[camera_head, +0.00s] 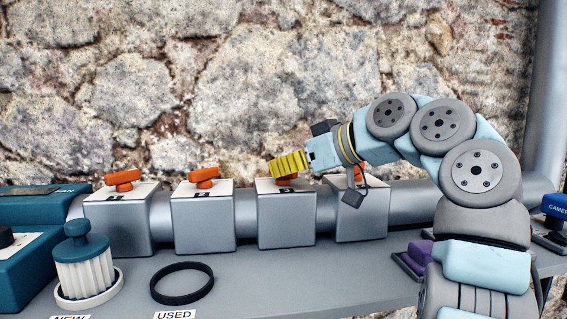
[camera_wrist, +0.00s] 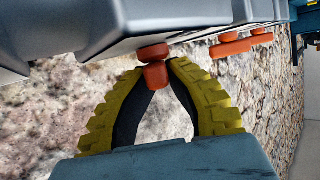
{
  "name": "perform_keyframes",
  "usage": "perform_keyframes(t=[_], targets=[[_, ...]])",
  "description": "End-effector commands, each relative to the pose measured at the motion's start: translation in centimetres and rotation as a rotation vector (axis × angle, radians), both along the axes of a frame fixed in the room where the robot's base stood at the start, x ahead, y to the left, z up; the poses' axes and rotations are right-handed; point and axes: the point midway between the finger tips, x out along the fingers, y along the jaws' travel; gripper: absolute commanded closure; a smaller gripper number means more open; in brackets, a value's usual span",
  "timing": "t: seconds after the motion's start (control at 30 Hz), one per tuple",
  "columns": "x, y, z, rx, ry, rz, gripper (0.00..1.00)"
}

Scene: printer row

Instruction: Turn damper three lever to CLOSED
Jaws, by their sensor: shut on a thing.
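Several grey damper boxes stand in a row on a pipe, each with an orange lever on its pale top. My gripper (camera_head: 289,163) is over the third box from the left (camera_head: 286,222). Its yellow ribbed fingers are shut on that box's orange lever (camera_head: 287,181), which they mostly cover in the head view. In the wrist view the lever (camera_wrist: 156,75) shows end-on between the two fingertips, with its grey box behind it. The lettering on the box top is too small or too covered to read, so the lever's marked position cannot be told.
The first lever (camera_head: 123,178) and second lever (camera_head: 204,176) lie roughly crosswise. The fourth box (camera_head: 361,216) is partly behind my wrist. A white filter with a teal cap (camera_head: 82,262) and a black ring (camera_head: 182,283) are on the bench in front. A stone wall stands behind.

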Motion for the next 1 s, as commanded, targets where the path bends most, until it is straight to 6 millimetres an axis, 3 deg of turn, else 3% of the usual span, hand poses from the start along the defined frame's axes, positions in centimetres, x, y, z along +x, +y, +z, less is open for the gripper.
perform_keyframes(t=[0.4, 0.43, 0.5, 0.83, 1.0], targets=[[0.1, 0.1, -0.2, -0.001, 0.004, 0.003, 1.0], [0.1, 0.1, -0.2, -0.001, 0.004, 0.003, 0.76], [0.1, 0.1, -0.2, -0.001, 0.004, 0.003, 0.55], [-0.1, 0.0, 0.0, 0.0, 0.001, 0.002, 0.55], [-0.9, -1.1, 0.4, -0.001, 0.002, 0.004, 0.55]])
